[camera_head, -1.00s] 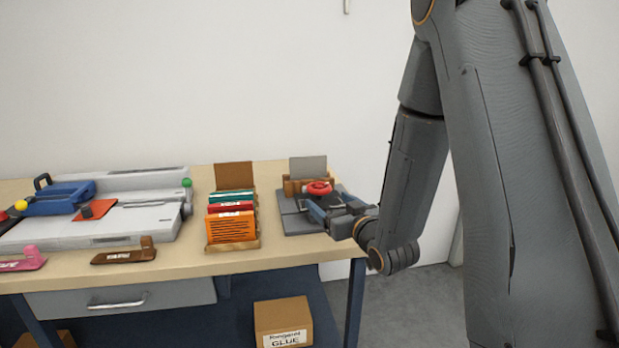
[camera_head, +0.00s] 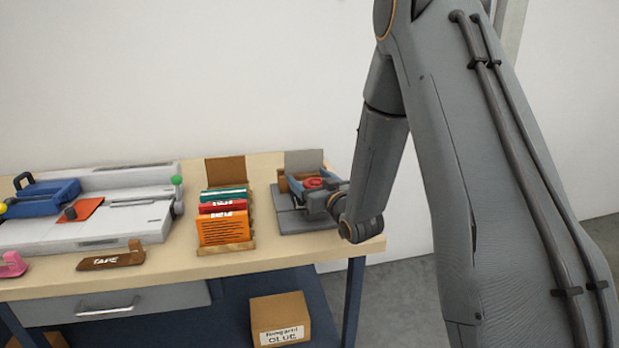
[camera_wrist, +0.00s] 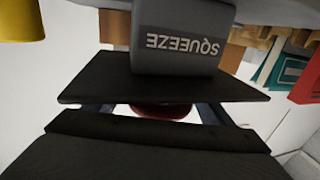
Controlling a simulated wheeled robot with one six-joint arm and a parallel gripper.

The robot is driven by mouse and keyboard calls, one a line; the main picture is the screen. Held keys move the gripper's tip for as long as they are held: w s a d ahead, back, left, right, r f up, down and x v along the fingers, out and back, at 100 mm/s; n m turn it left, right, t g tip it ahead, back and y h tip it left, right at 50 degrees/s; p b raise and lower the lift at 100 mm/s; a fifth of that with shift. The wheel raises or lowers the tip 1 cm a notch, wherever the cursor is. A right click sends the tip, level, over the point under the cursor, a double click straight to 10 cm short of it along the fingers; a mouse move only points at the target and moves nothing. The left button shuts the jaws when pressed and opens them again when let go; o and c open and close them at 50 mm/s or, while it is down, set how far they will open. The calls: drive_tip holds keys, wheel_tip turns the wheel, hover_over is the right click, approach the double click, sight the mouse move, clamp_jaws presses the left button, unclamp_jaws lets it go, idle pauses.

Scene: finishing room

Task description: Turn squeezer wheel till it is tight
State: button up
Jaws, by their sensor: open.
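The squeezer is a grey press (camera_head: 290,222) at the right end of the workbench, with an upright grey plate behind it. Its red wheel (camera_head: 313,183) sits on top, partly hidden by my gripper (camera_head: 326,200), which comes in from the right. In the wrist view, the grey block (camera_wrist: 182,38) with the label SQUEEZE appears upside down. There the dark jaws of my gripper (camera_wrist: 160,107) are apart, and part of the red wheel (camera_wrist: 160,111) shows in the gap between them. I cannot tell whether either jaw touches the wheel.
A wooden rack (camera_head: 226,248) of coloured folders stands just left of the press. A large grey machine (camera_head: 120,225) with a blue part fills the left bench. A brown tape holder (camera_head: 112,259) lies at the front edge. A glue carton (camera_head: 280,320) sits below. A yellow object (camera_wrist: 20,20) shows in the wrist view.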

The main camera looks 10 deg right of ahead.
drive_tip(key=shift+w, duration=0.15)
drive_tip(key=c, duration=1)
drive_tip(key=shift+d+m+t+h+b, duration=0.15)
drive_tip(key=shift+m+h+b, duration=0.1)
drive_tip(key=shift+m+h, duration=0.45)
drive_tip(key=shift+d+m+t+h+b, duration=0.15)
drive_tip(key=shift+m+h+b, duration=0.2)
drive_tip(key=shift+h, duration=0.65)
drive_tip(key=shift+c, duration=0.2)
drive_tip(key=shift+d+m+h+b, duration=0.15)
drive_tip(key=shift+d+m+h, duration=0.1)
drive_tip(key=shift+m+h, duration=0.65)
drive_tip(key=shift+d+m+h+b, duration=0.2)
drive_tip(key=shift+m+h, duration=0.25)
drive_tip(key=shift+h, duration=0.75)
drive_tip(key=o, duration=1)
drive_tip(key=shift+o, duration=0.2)
